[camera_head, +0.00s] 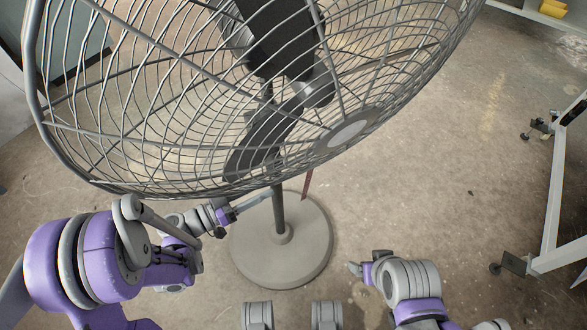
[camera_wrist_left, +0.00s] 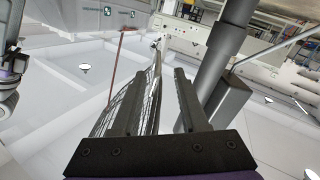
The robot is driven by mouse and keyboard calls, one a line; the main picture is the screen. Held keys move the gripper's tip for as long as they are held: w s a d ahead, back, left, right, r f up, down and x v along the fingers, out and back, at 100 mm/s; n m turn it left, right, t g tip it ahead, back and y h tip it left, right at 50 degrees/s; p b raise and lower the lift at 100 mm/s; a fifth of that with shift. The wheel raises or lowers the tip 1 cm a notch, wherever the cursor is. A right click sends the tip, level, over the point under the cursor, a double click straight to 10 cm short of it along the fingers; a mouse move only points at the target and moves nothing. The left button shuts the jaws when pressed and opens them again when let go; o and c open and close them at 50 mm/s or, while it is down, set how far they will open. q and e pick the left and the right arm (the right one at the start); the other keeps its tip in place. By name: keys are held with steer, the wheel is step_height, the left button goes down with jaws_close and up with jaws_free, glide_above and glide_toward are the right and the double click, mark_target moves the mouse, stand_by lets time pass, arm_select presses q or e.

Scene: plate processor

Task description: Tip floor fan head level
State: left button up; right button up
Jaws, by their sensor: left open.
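The floor fan's large wire cage (camera_head: 347,134) fills the top of the head view, its head clearly tilted. Its dark pole (camera_head: 279,205) rises from a round grey base (camera_head: 282,262) on the floor. My left gripper (camera_head: 258,201) is just under the cage's lower edge, close to the pole. In the left wrist view, the left gripper (camera_wrist_left: 157,98) is open, and the cage (camera_wrist_left: 153,88), seen nearly edge-on, lies between its fingers; whether they touch is unclear. The pole (camera_wrist_left: 228,45) is to the right of the fingers. My right gripper (camera_head: 356,268) is low, right of the base, away from the fan; its opening is too small to judge.
A grey wheeled frame (camera_head: 554,190) stands at the right edge. Bare concrete floor (camera_head: 450,170) lies between it and the fan. A thin red strip (camera_head: 307,184) shows beside the pole. A yellow object (camera_head: 553,9) is at the top right.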

mark_target(305, 169)
arm_select(q)
steer(key=b+x, duration=0.1)
steer(key=x, duration=0.9)
steer(key=shift+d, duration=0.3)
jaws_close()
stand_by(1.0)
